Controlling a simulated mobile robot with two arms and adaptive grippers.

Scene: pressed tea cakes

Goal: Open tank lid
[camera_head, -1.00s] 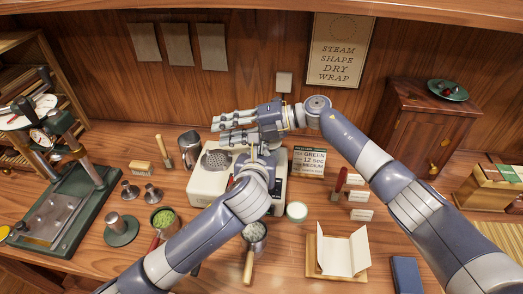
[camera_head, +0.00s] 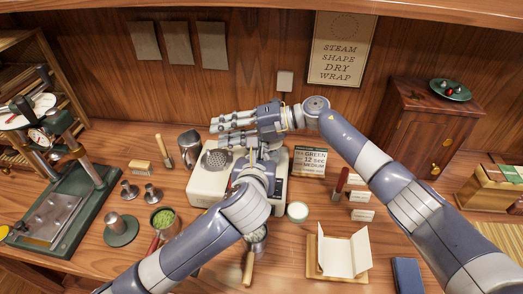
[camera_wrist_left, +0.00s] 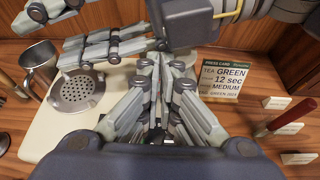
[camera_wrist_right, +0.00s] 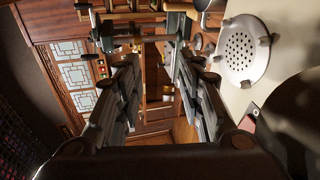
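The white steamer (camera_head: 205,188) stands in the middle of the counter, with a round perforated steam plate (camera_head: 216,159) on its left part. The plate also shows in both wrist views (camera_wrist_left: 76,92) (camera_wrist_right: 245,50). My left gripper (camera_head: 262,158) is over the right part of the steamer. In the left wrist view its fingers (camera_wrist_left: 164,66) are close together; whether anything is between them is unclear. I cannot make out the tank lid; the grippers cover that part. My right gripper (camera_head: 230,131) crosses above the steamer's back, pointing left, with its fingers (camera_wrist_right: 155,60) apart and empty.
A metal pitcher (camera_head: 189,149) stands left of the steamer and a green tea card (camera_head: 309,161) to its right. A press (camera_head: 62,210) stands far left.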

